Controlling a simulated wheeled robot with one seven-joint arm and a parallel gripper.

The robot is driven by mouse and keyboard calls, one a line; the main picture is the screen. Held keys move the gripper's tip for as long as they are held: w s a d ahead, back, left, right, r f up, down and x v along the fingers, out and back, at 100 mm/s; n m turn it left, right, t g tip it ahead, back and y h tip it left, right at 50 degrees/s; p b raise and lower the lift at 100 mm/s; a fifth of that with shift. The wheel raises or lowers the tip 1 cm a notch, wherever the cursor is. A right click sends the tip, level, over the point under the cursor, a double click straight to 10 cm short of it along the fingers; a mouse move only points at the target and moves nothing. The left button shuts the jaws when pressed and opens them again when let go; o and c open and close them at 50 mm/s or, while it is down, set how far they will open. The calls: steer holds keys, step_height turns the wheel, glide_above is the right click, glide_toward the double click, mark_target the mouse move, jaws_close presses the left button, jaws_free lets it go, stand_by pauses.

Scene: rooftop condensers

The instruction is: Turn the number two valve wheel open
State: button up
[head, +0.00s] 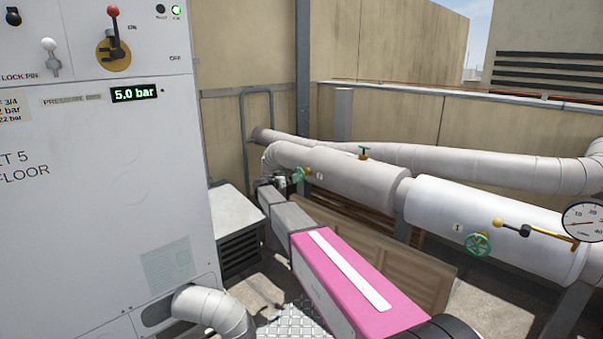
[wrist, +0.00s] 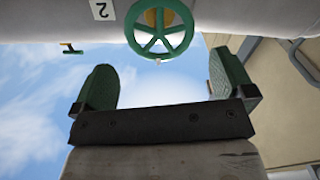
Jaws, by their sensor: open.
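The number two valve wheel is a green spoked handwheel (wrist: 160,44) with a yellow hub. It sits on the pale pipe beside a white plate marked 2 (wrist: 102,9) in the wrist view. In the head view the wheel (head: 299,174) is at the left part of the lagged pipe, next to a small plate (head: 319,177). My gripper (wrist: 162,66) is open and empty, its green-padded fingers spread wider than the wheel. The wheel's near rim lies around the level of the fingertips, between them sideways; I see no contact. In the head view my gripper (head: 279,183) is small and partly hidden.
Another green wheel (head: 478,244), by a plate marked I, is on the right pipe, near a yellow lever (head: 535,232) and a round gauge (head: 585,221). A white cabinet (head: 90,215), reading 5.0 bar, stands left.

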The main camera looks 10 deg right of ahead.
mark_target(301, 173)
steer(key=x, duration=0.8)
steer(key=shift+w+d, duration=0.15)
steer(key=shift+d, duration=0.05)
steer(key=shift+c, duration=0.3)
steer(key=c, duration=0.7)
